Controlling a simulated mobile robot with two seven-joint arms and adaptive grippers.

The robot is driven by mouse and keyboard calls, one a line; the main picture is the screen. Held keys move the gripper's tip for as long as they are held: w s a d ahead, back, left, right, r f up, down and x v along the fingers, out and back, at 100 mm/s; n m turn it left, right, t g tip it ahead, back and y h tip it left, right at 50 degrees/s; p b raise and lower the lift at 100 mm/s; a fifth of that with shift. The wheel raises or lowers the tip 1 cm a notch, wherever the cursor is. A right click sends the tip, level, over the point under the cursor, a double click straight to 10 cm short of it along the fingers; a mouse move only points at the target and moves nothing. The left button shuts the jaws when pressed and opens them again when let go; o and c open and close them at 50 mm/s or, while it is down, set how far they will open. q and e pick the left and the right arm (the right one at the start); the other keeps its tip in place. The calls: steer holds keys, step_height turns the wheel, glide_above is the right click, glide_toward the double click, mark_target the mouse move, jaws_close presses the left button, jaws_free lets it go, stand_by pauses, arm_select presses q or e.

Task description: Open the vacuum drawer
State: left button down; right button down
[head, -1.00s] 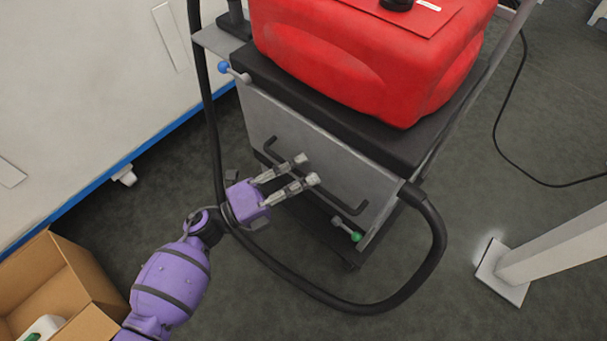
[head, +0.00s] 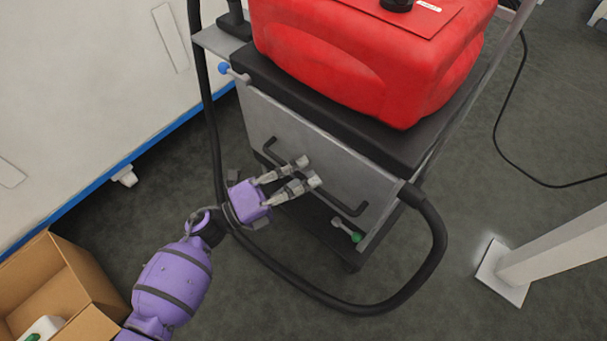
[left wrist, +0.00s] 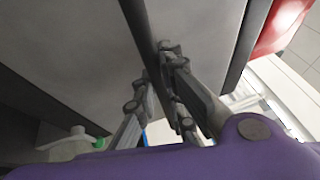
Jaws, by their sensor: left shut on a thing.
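The vacuum drawer's grey front (head: 345,172) is on the cart, below its black top. A dark bar handle (head: 347,209) runs slantwise across this front. My left gripper (head: 308,171) is at the middle of the handle, with one finger on each side, shut on it. In the left wrist view the dark bar (left wrist: 143,30) runs down between the fingers (left wrist: 158,85) against the grey panel. The fingers hide part of the handle. The drawer front looks flush with the cart; I see no clear gap. My right gripper is not in view.
A red vacuum body (head: 370,65) stands on the cart. A black hose (head: 437,240) loops in front and to the right. A cardboard box (head: 85,270) is at the lower left, and a white post (head: 550,245) at the right.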

arm_select(q)
steer(key=s+a+p, duration=0.1)
steer(key=s+a, duration=0.6)
steer(key=s, duration=0.3)
steer(key=s+a+p, duration=0.1)
steer(key=s+a, duration=0.7)
steer(key=s, duration=0.3)
steer(key=shift+a, duration=0.2)
steer(key=shift+s+f, duration=0.1)
steer(key=shift+f, duration=0.05)
steer(key=c, duration=1.8)
jaws_free()
steer(key=v, duration=1.2)
steer(key=shift+s, duration=0.1)
